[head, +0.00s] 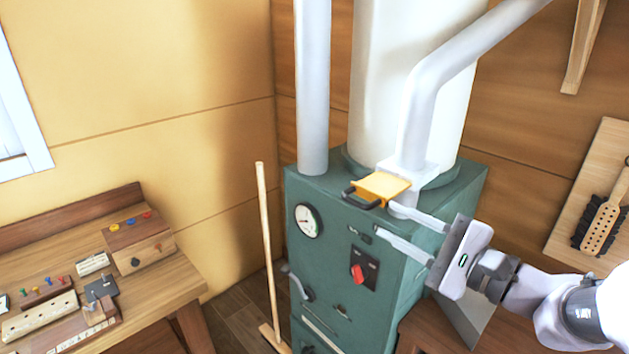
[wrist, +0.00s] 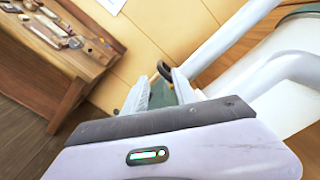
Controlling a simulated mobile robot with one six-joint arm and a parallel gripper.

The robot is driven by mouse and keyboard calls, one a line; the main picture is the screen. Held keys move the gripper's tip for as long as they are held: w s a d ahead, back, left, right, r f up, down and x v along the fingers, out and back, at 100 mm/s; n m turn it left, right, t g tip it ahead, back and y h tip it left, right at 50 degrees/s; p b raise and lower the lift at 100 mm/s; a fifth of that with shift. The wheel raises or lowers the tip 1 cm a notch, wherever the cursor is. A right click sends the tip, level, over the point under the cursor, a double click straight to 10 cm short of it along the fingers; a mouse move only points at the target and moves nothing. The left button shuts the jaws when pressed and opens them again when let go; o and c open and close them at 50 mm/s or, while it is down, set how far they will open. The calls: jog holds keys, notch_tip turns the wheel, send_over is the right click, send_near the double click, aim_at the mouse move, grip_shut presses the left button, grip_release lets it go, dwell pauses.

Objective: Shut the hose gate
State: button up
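The hose gate is a yellow slide plate (head: 381,186) with a dark handle (head: 361,197) on its front end. The plate sticks out from the white collar (head: 408,174) at the foot of the bent grey-white pipe, so the gate stands open. My gripper (head: 384,219) is in front of the green cabinet, just below and right of the plate. Its two fingers are apart with nothing seen between them. In the wrist view the dark handle (wrist: 165,70) shows just beyond the fingertips (wrist: 158,84); the yellow plate cannot be made out there. I cannot tell whether anything touches.
The green cabinet (head: 330,250) carries a round gauge (head: 308,221) and a red switch (head: 358,274). A straight pipe (head: 313,90) and a white cylinder rise behind the gate. A wooden pole (head: 267,240) leans at left, beside a cluttered bench (head: 165,282). A brush (head: 603,220) hangs at right.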

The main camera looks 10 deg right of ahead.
aim_at(343, 198)
jog(key=x, duration=1.2)
jog(key=shift+w+a, duration=0.15)
jog(key=c, duration=0.7)
jog(key=shift+f, duration=0.1)
grip_shut()
